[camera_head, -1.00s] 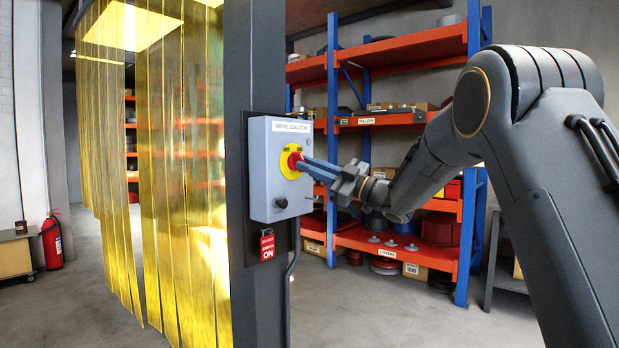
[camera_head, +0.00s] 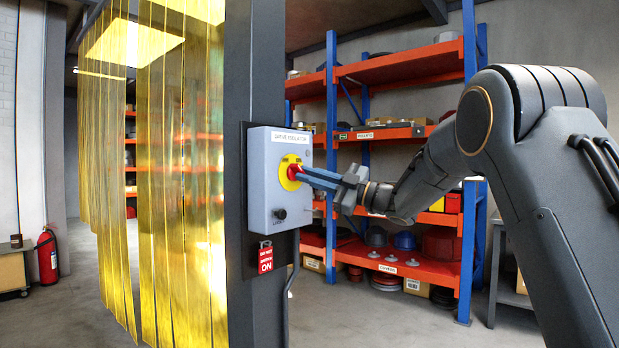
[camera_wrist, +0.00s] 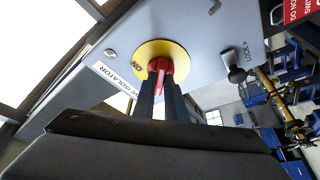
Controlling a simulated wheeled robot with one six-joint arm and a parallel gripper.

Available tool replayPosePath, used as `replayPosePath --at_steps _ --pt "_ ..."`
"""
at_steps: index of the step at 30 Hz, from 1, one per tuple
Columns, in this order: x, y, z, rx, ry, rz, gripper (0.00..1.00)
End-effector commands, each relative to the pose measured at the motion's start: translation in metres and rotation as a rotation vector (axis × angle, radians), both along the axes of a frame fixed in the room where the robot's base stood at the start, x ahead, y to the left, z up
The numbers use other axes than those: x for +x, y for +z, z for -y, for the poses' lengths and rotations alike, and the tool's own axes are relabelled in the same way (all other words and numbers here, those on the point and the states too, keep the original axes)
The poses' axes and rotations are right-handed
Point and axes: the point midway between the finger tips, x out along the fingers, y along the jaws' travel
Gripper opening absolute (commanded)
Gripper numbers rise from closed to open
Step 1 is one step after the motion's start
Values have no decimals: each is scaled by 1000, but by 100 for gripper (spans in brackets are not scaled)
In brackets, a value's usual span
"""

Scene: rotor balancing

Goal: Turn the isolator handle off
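The grey isolator box (camera_head: 268,205) is mounted on a dark post. It also shows tilted in the wrist view (camera_wrist: 205,50). Its red handle (camera_head: 293,171) sits on a round yellow plate (camera_head: 285,183). In the wrist view the red handle (camera_wrist: 156,64) is between my two blue-grey fingers, and "ON" is readable on the yellow plate (camera_wrist: 140,52). My gripper (camera_head: 305,176) reaches the handle from the right, its fingers close on both sides of it. The fingers (camera_wrist: 161,80) hide part of the handle, so its exact angle is unclear.
A dark knob (camera_head: 280,214) is low on the box front. Yellow strip curtains (camera_head: 180,200) hang left of the post (camera_head: 255,60). An orange and blue shelf rack (camera_head: 400,268) stands behind my arm.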

Motion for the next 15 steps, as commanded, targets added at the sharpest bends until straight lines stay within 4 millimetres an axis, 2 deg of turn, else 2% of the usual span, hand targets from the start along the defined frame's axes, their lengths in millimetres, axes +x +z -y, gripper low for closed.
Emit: replayPosePath --at_steps 1,3,11,15 --pt "0 0 0 -1 -1 0 19" --pt "0 0 0 -1 -1 0 30" --pt "0 0 0 0 0 -1 30" --pt "-2 -2 8 1 -1 -1 30"
